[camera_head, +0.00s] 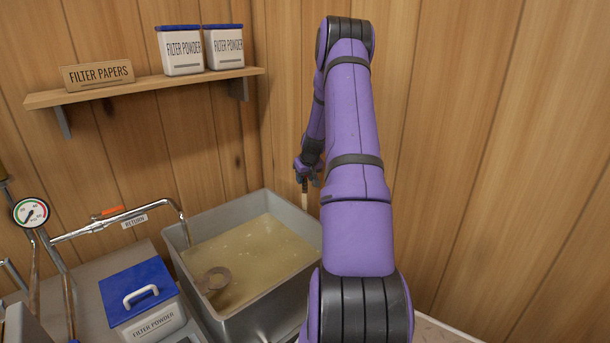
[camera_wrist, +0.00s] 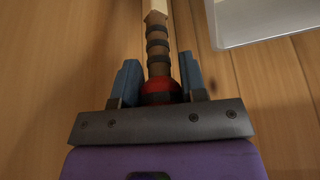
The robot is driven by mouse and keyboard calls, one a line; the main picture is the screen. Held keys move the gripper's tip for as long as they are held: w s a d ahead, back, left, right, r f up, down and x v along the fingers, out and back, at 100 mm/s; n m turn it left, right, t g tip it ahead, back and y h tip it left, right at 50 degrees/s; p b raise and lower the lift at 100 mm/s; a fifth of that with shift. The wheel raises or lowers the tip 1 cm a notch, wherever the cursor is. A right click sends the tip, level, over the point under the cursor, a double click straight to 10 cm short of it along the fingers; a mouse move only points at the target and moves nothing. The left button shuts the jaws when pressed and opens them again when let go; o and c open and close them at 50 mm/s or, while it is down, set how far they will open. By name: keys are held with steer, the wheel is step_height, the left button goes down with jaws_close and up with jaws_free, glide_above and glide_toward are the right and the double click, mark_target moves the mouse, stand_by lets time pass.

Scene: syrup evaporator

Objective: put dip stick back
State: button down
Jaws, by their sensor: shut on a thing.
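My gripper (camera_wrist: 161,88) is shut on the dip stick (camera_wrist: 157,45), a pale wooden stick with several dark bands and a red part between the blue fingers. In the head view my gripper (camera_head: 307,176) is small and partly behind my purple arm. The dip stick (camera_head: 304,197) hangs down from it there, close to the wall and beside the back right corner of the tank (camera_head: 253,313). The arm hides part of the area to the right. I cannot tell where the stick's lower end is.
The grey tank holds cloudy yellowish liquid (camera_head: 250,250) with a round ladle-like thing (camera_head: 215,281) in it. A return pipe (camera_head: 95,226) reaches over its left side. A blue-lidded filter powder box (camera_head: 143,300) stands left. A shelf (camera_head: 150,86) with two tubs hangs above.

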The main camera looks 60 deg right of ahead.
steer(key=shift+f, duration=0.25)
jaws_free()
stand_by(0.3)
steer(key=v, duration=0.8)
stand_by(0.6)
stand_by(0.5)
